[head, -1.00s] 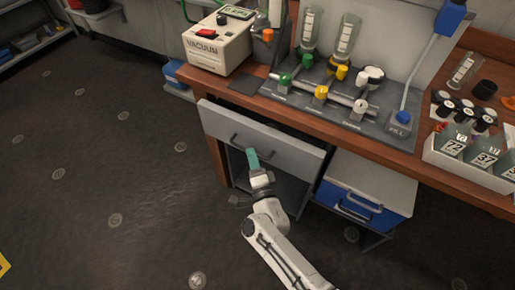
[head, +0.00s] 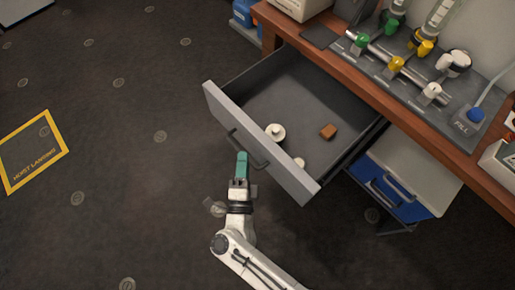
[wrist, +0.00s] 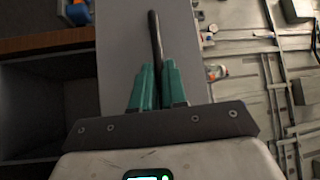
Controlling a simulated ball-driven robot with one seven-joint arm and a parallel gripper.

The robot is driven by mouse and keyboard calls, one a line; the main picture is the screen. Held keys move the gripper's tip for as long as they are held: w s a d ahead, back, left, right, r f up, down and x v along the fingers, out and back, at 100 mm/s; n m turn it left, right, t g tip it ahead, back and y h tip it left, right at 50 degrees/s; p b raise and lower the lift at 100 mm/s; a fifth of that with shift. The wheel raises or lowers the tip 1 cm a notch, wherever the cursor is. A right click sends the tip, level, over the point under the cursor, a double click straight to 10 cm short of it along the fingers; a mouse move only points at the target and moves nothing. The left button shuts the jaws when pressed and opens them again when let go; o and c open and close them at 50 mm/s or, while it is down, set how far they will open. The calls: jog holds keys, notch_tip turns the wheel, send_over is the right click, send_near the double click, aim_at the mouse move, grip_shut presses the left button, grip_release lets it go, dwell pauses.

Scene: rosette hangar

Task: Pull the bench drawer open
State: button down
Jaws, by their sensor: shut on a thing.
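The bench drawer (head: 221,111) stands well out from under the wooden bench top in the head view, with its dark grey tray (head: 300,95) showing. Its light grey front also shows in the wrist view (wrist: 120,45). My gripper (head: 242,157) is at the dark bar handle (head: 256,158) on that front. In the wrist view the green fingers (wrist: 157,85) close on either side of the handle bar (wrist: 155,35). A white round piece (head: 275,131), a brown block (head: 328,131) and a small whitish piece (head: 299,162) lie in the drawer.
A blue-fronted drawer unit (head: 392,190) stands under the bench, right of the open drawer. Valves and bottles stand on the bench top (head: 352,75). The dark floor left of the drawer is clear, with a yellow-framed floor marking (head: 38,112) at far left.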

jog(key=shift+s+a+f, duration=0.1)
jog(key=shift+s+a, duration=0.7)
jog(key=c, duration=1.2)
grip_release()
jog(key=shift+o, duration=0.2)
jog(key=s+f+b, duration=0.1)
jog(key=s+b, duration=0.1)
jog(key=s, duration=0.8)
jog(key=shift+s+a+f, duration=0.2)
jog(key=shift+s+a, duration=0.1)
